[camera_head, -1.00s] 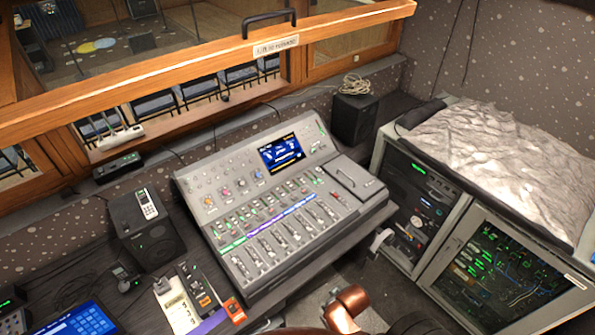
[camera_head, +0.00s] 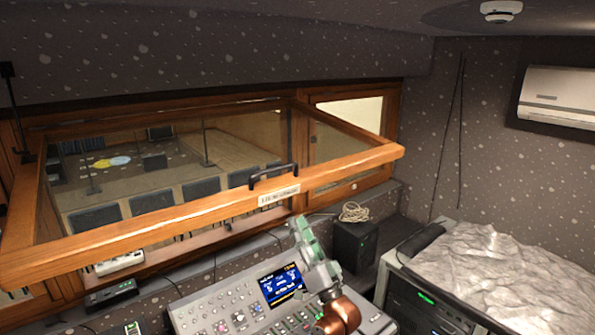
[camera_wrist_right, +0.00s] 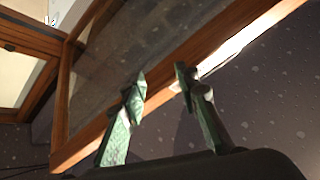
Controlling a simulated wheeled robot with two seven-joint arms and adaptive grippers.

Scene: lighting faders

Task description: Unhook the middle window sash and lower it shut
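The middle window sash is a wooden frame with glass, tilted out from the window wall. Its front rail (camera_head: 190,217) juts out over the desk. A black handle (camera_head: 273,175) stands on the rail above a small label plate (camera_head: 279,195). A thin dark rod (camera_head: 16,112) runs down to the sash's left side; whether it is the hook is unclear. My right gripper (camera_head: 301,226) points up, in front of and below the rail, right of the label. In the right wrist view its fingers (camera_wrist_right: 161,78) are apart and empty, with the sash frame (camera_wrist_right: 215,60) beyond. My left gripper is out of view.
The mixing console (camera_head: 235,300) lies below the sash. A black speaker (camera_head: 354,245) with coiled cable (camera_head: 354,212) stands to the right. A rack with a crumpled grey cover (camera_head: 480,265) fills the lower right. Open air lies in front of the rail.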

